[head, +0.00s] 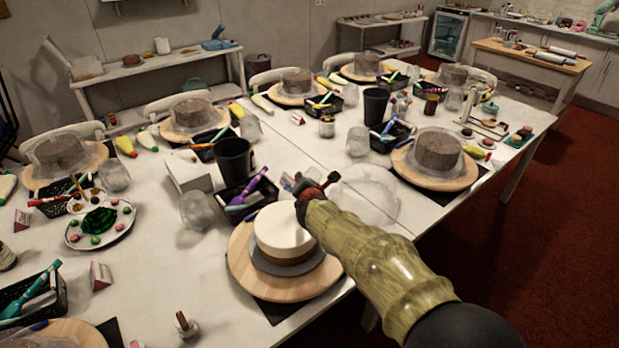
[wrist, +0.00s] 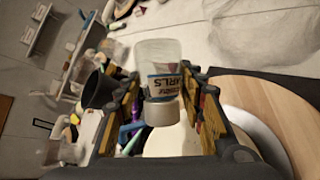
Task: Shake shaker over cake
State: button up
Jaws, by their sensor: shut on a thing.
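A white-topped round cake (head: 284,230) sits on a grey board on a wooden turntable (head: 300,286) near the table's front edge. My gripper (head: 312,192) is over the right side of the cake in the head view. In the wrist view, my gripper (wrist: 160,80) is shut on a clear shaker (wrist: 160,52) with a lettered label and a pale cap. The shaker's cap end points toward the bottom of the wrist view, with the pale cake top behind it. The wooden turntable (wrist: 262,92) also shows there on the right. In the head view the shaker is mostly hidden by my gripper.
A black cup (head: 234,160) and a black basket of tools (head: 248,196) stand behind the cake. A clear crumpled wrap (head: 366,195) lies to its right. A plate of sweets (head: 100,222) is at the left. Several brown cakes on turntables stand around the table.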

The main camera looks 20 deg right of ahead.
jog(key=shift+w, duration=0.25)
jog(key=shift+a+f, duration=0.1)
jog(key=shift+w+a, duration=0.35)
jog(key=shift+a, duration=0.45)
jog(key=shift+r+b, duration=0.2)
jog(key=shift+b, duration=1.6)
jog(key=shift+r, duration=0.1)
